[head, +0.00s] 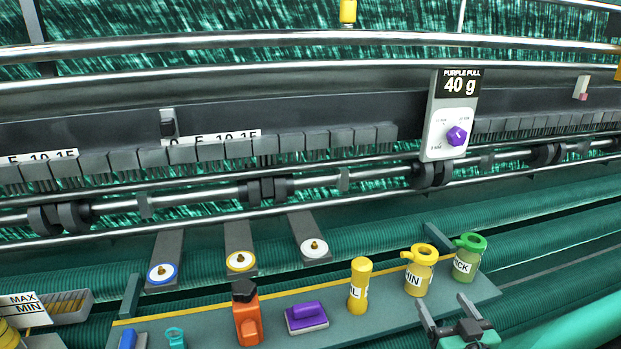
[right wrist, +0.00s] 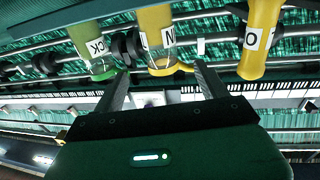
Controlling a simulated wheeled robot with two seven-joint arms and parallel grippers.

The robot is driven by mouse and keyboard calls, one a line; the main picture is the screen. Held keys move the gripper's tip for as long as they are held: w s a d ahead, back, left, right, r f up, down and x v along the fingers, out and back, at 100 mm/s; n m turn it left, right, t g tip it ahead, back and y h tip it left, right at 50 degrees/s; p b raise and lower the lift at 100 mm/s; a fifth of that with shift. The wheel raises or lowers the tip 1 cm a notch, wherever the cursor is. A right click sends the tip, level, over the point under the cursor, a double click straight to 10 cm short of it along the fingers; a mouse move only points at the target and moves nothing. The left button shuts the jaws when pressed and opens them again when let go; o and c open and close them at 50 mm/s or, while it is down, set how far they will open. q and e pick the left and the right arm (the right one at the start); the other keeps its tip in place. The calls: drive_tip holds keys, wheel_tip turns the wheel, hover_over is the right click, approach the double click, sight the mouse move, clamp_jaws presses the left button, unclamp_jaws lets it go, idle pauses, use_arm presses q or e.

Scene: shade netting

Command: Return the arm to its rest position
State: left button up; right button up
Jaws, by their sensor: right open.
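My right gripper (head: 456,318) is at the lower right of the head view, in front of the tray (head: 487,289) and just below the yellow and green bottles. Its jaws are apart with nothing between them. In the right wrist view the two fingers (right wrist: 160,88) are spread, and the yellow bottle (right wrist: 158,45) shows beyond the gap between them. The green bottle (right wrist: 92,48) is beyond the left finger. I cannot tell from these views whether the fingers touch either bottle. My left gripper is not in view.
The tray also holds an oil bottle (head: 360,286), an orange tool (head: 247,318) and a purple-handled block (head: 306,318). A purple dial panel (head: 438,130) stands on the machine's rail. A grey bin (head: 70,305) is at the lower left. Teal rollers lie at the right.

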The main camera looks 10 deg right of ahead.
drive_tip(key=s+a+f+n+g+y, duration=0.1)
drive_tip(key=s+a+f+g, duration=0.25)
drive_tip(key=f, duration=0.25)
drive_tip(key=s+a+f+g, duration=0.3)
drive_tip(key=s+f+g, duration=0.1)
drive_tip(key=f, duration=0.2)
drive_tip(key=s+a+f+n+g, duration=0.1)
drive_tip(key=s+a+f+g, duration=0.2)
drive_tip(key=s, duration=0.3)
drive_tip(key=s+a+f+n+g, duration=0.1)
drive_tip(key=s+a+f+g, duration=0.25)
drive_tip(key=s, duration=0.35)
wheel_tip(320, 180, down, 32)
drive_tip(key=g, duration=0.2)
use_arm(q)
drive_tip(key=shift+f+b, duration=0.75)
use_arm(e)
drive_tip(key=s+d+f+g, duration=0.1)
drive_tip(key=s+d+f, duration=0.2)
drive_tip(key=s+f, duration=1.7)
drive_tip(key=shift+d+f+y, duration=0.2)
drive_tip(key=shift+f+y, duration=0.05)
drive_tip(key=shift+y, duration=0.05)
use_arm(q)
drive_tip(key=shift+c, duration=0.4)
use_arm(e)
drive_tip(key=shift+c, duration=0.3)
